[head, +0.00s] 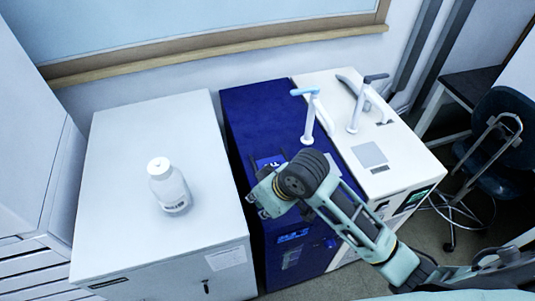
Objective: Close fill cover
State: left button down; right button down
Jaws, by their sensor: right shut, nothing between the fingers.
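The dark blue machine (255,112) stands in the middle of the head view. A bright blue panel (270,161) shows on its top, partly hidden by my right arm. I cannot make out a separate fill cover or tell whether it is open. My right gripper (262,198) is shut and empty, over the front part of the blue machine's top. My arm hides the surface just behind and beside it. I cannot tell whether the gripper touches the machine. My left gripper is not in view.
A white bottle (169,187) stands upright on the white cabinet (120,235) at left. A white machine (330,88) adjoins the blue one at right. Upright white arms with a blue handle (304,91) and a dark handle (375,77) rise there. A chair (495,140) stands far right.

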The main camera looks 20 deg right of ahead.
jog(key=w+d+r+h, duration=0.1)
jog(key=w+d+r, duration=0.2)
jog(key=w+r, duration=0.35)
jog(key=w+d+r, duration=0.3)
jog(key=w+r, duration=0.2)
jog(key=w, duration=0.3)
jog(key=p, duration=0.2)
send_over(258, 160)
notch_tip(258, 160, down, 9)
jog(key=shift+f, duration=0.15)
jog(key=s+d+p, duration=0.1)
jog(key=s+p, duration=0.1)
jog(key=shift+s+d+f, duration=0.3)
jog(key=shift+s+d, duration=0.25)
jog(key=shift+s, duration=0.25)
jog(key=shift+f, duration=0.15)
jog(key=shift+w, duration=0.1)
